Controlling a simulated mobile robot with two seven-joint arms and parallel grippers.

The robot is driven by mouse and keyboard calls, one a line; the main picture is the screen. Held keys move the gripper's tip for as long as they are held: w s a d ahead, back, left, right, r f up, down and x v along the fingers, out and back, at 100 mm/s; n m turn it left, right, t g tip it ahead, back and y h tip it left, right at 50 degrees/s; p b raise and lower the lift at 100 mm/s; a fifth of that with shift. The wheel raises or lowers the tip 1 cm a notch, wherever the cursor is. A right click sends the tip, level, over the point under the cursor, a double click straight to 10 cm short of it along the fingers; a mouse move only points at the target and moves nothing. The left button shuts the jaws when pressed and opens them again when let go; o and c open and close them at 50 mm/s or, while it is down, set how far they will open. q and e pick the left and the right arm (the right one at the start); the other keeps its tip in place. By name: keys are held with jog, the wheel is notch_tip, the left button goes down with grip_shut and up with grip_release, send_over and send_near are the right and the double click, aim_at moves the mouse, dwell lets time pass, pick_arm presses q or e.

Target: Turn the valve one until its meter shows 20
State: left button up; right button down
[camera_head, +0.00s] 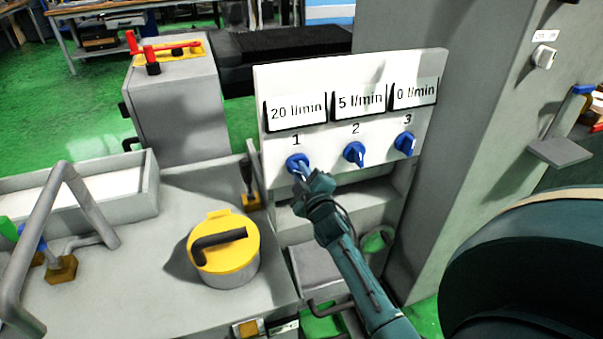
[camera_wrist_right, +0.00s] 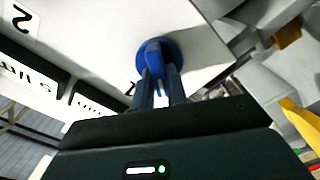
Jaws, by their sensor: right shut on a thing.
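The white panel (camera_head: 350,122) carries three blue valves below three meters. Valve one (camera_head: 297,161) is at the left under the number 1, and its meter (camera_head: 296,110) reads 20 l/min. Valve two (camera_head: 354,153) sits under a meter (camera_head: 359,102) reading 5 l/min. Valve three (camera_head: 405,143) sits under a meter (camera_head: 414,94) reading 0 l/min. My right gripper (camera_head: 304,171) is at valve one, shut on its handle. In the right wrist view the two fingers flank the blue handle (camera_wrist_right: 153,55). My left gripper is not in view.
A round container with a yellow lid (camera_head: 225,241) and black handle stands on the grey machine top left of my right arm. A grey pillar (camera_head: 475,110) rises right of the panel. A bent metal bar (camera_head: 72,200) is at far left.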

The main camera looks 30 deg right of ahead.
jog(key=shift+r, duration=0.1)
dwell(0.3)
jog(key=c, duration=1.4)
grip_release()
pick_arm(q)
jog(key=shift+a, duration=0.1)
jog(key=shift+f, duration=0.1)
pick_arm(e)
jog(key=v, duration=1.3)
jog(key=shift+s, duration=0.1)
